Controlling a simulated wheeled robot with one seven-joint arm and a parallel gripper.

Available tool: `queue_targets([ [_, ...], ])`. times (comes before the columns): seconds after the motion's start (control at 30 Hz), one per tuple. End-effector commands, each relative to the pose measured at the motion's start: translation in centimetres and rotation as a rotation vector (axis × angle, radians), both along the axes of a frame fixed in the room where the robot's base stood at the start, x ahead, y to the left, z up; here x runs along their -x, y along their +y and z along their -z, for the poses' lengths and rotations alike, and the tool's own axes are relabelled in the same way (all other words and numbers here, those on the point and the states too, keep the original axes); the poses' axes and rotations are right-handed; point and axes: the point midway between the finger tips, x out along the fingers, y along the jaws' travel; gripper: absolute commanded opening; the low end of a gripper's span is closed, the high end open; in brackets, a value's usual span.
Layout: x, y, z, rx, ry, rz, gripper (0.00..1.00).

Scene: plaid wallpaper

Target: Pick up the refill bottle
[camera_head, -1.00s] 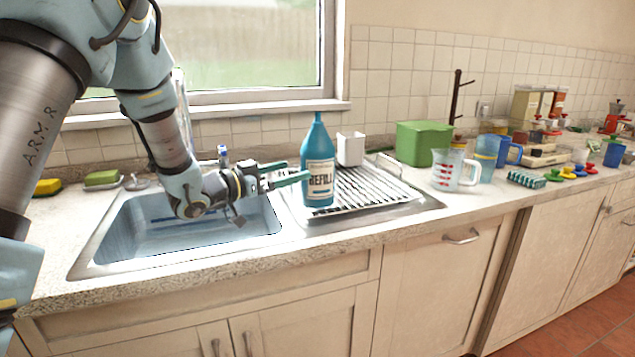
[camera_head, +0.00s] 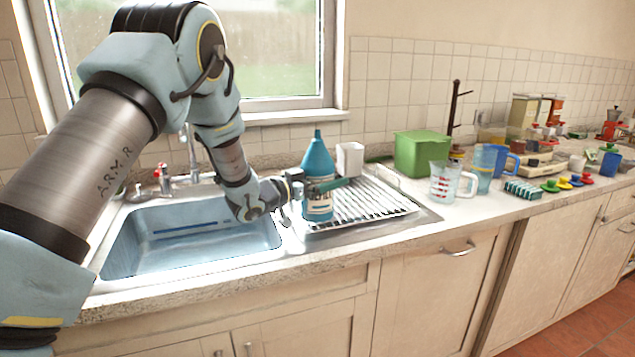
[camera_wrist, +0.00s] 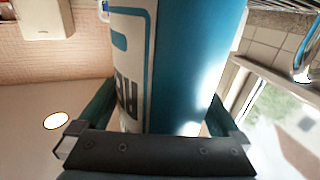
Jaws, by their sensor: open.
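The blue refill bottle (camera_head: 318,162) with a pale label stands upright at the left end of the drying rack, right of the sink. My gripper (camera_head: 325,187) is open around the bottle's body at label height, and a green finger crosses in front of the label. In the wrist view the bottle (camera_wrist: 200,65) fills the middle, its label turned sideways. The dark green fingers of my gripper (camera_wrist: 158,115) lie on either side of it. I cannot tell whether they touch it.
The sink (camera_head: 190,240) is left of the bottle. A white cup (camera_head: 350,159) stands close behind it. The wire drying rack (camera_head: 375,200) lies to the right, then a green box (camera_head: 421,153) and a measuring jug (camera_head: 446,183). A faucet (camera_head: 192,155) stands behind the sink.

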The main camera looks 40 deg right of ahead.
Motion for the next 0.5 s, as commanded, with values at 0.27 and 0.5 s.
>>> queue_targets([
  [0.27,-0.01,-0.03,0.05,0.0,0.0,0.0,0.92],
  [0.5,0.0,-0.02,0.04,0.0,-0.001,0.0,0.65],
])
